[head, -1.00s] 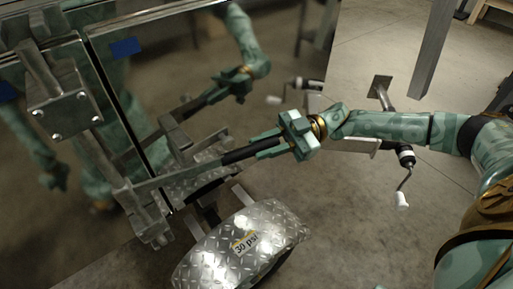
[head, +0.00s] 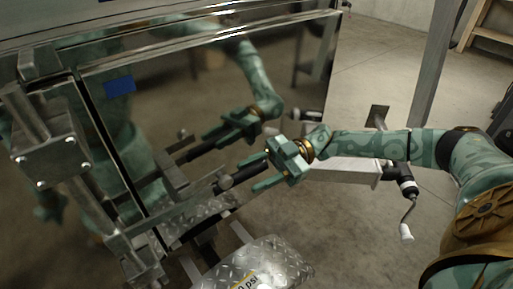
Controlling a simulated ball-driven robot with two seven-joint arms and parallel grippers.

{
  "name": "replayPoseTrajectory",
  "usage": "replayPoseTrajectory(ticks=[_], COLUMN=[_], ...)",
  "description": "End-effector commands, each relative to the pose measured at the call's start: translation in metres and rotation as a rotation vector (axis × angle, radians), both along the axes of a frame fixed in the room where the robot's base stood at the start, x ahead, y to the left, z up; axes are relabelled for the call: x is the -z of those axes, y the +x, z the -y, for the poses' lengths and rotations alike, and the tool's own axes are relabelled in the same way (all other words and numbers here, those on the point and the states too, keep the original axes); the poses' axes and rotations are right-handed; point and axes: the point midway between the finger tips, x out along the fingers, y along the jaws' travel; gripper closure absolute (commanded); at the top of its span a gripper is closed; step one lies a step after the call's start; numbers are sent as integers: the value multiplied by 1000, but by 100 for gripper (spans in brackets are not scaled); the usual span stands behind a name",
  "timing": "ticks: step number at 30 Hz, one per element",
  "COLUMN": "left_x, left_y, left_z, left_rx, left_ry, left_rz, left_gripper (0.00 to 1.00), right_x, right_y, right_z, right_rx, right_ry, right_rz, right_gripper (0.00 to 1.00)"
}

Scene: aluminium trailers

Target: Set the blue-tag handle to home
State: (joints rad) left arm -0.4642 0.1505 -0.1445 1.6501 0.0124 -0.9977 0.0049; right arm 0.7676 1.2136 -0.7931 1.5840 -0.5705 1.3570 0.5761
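The blue tag (head: 119,86) is on the shiny trailer door, upper left. Below it the handle is a metal lever (head: 165,215) reaching right from the latch bar, close along the door, with a black grip (head: 245,173) at its free end. My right gripper (head: 257,172) is at that grip. Its two fingers are spread, one above and one below the grip's end; I cannot tell whether they touch it. My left gripper is not directly in view. The door mirrors my arm and gripper.
A diamond-plate fender (head: 260,262) with a psi label is below the handle. A trailer tongue (head: 340,168) with a crank jack (head: 407,195) is behind my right arm. A grey post (head: 435,65) stands at the right. Another blue tag edge shows at the top left.

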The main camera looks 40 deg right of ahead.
Motion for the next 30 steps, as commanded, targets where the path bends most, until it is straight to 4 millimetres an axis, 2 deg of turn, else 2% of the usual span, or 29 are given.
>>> replayPoseTrajectory(ticks=[6,10,13,19,24,30], left_x=[0,0,8,11,1,-14], left_y=[0,0,-15,-18,0,20], left_z=[0,1,-1,0,0,-2], left_rx=[0,-4,-15,-19,-1,22], left_ry=[-1,-5,-9,-15,0,23], left_rz=[2,6,-16,-18,0,19], left_gripper=[100,100,100,100,100,100], right_x=[-1,-1,-1,1,3,2], right_y=[0,-2,-6,-14,-21,-25], right_z=[1,15,36,91,131,156], right_rx=[-1,1,3,5,4,0], right_ry=[1,-2,-2,-3,-2,0], right_rz=[0,1,-1,-2,-3,-2], right_gripper=[55,55,55,55,55,55])
